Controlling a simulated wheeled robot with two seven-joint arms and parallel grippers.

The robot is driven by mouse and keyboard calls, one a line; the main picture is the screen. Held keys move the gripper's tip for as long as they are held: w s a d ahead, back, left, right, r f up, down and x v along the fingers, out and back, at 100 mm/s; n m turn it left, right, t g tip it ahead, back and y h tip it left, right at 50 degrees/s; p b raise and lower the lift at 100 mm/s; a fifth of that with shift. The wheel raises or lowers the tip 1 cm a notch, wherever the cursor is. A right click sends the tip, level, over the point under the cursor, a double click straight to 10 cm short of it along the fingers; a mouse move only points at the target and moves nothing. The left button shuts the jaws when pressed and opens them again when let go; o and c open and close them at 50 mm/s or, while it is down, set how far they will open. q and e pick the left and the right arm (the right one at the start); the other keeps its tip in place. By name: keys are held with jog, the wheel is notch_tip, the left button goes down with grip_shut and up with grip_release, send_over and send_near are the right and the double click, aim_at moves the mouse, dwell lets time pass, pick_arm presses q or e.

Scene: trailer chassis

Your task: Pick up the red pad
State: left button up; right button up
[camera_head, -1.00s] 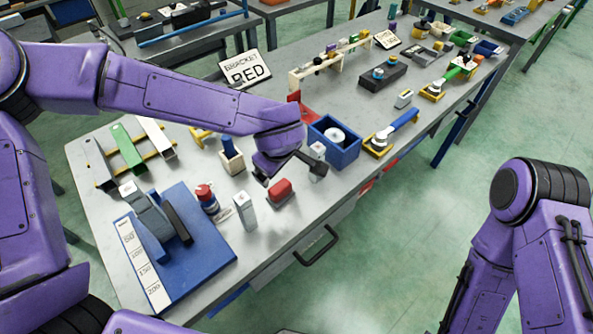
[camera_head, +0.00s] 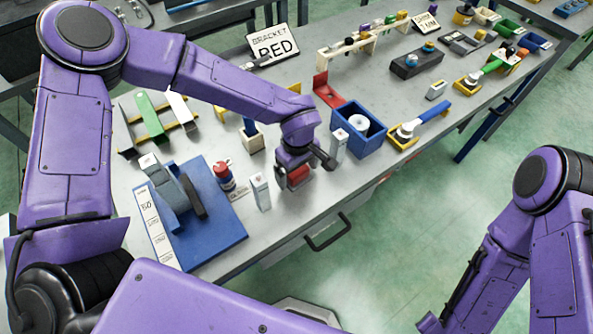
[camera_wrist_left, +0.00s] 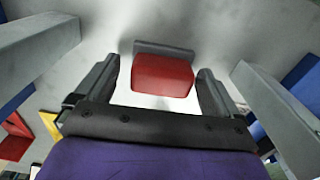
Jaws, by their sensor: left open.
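The red pad (camera_head: 298,176) lies on the grey table near its front edge. In the left wrist view the red pad (camera_wrist_left: 162,75) has a grey strip along its far side and sits between my left gripper's two fingers. My left gripper (camera_head: 305,165) is open and right over the pad, pointing down, and partly hides it in the head view. In the left wrist view the left gripper (camera_wrist_left: 156,85) shows a gap between each finger and the pad. My right arm is at the right edge, and its gripper is out of view.
White-grey upright blocks stand close on both sides, one (camera_head: 260,191) to the left and one (camera_head: 339,146) to the right. A blue bin (camera_head: 372,140) with a white roll is beyond the right block. A red-capped bottle (camera_head: 224,176) and a blue board (camera_head: 215,235) lie to the left.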

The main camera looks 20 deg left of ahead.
aim_at(297, 172)
pick_arm(q)
jog(key=shift+s, duration=0.1)
jog(key=c, duration=1.1)
jog(key=shift+c, duration=0.2)
jog(key=shift+r, duration=0.1)
jog(key=shift+r+b, duration=0.3)
jog(key=r, duration=0.1)
jog(key=r+b, duration=0.1)
jog(key=r, duration=0.1)
jog(key=shift+s+d+r, duration=0.1)
jog(key=shift+s, duration=0.2)
jog(key=s+d+r+b, duration=0.2)
jog(key=s+r+b, duration=0.1)
jog(key=s+r, duration=0.6)
jog(key=s, duration=0.4)
